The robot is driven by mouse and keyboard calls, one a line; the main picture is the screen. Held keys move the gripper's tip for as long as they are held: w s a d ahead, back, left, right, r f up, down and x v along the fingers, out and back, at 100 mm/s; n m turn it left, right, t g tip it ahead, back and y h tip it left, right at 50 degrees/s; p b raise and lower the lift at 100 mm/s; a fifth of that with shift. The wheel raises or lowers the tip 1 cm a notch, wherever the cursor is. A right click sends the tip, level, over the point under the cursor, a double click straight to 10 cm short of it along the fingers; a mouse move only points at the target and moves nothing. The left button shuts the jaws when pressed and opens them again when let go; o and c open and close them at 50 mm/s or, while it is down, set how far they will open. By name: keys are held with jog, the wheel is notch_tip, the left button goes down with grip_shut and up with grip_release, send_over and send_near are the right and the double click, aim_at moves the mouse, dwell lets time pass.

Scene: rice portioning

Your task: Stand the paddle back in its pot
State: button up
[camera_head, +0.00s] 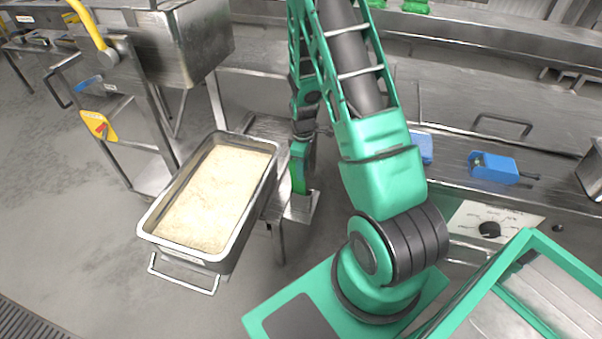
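My arm rises from its base and folds back down beyond the rice tub. Its far end (301,165) is a narrow green part next to the tub's right edge, over a small steel stand (312,203). I cannot make out separate fingers there, or whether anything is held. I cannot pick out the paddle or its pot; my arm hides part of that area. The steel tub (146,229) is full of pale rice (218,196).
A steel counter (455,140) runs behind my arm to the right. A blue device (493,168) lies on it, and another blue thing (421,147) is partly hidden by my arm. A control panel with a knob (490,229) is below. Open floor (60,230) lies left.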

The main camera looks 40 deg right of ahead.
notch_tip(320, 180, up, 8)
jog(key=shift+r, duration=0.25)
jog(key=s+r+m, duration=0.7)
jog(key=s+r, duration=0.5)
jog(key=r, duration=0.5)
jog(key=s+a+r+m, duration=0.1)
jog(key=s+r+m, duration=0.2)
jog(key=s, duration=0.5)
jog(key=s+a+r+m, duration=0.2)
jog(key=s+r+m, duration=0.2)
jog(key=s, duration=0.4)
jog(key=shift+s, duration=0.2)
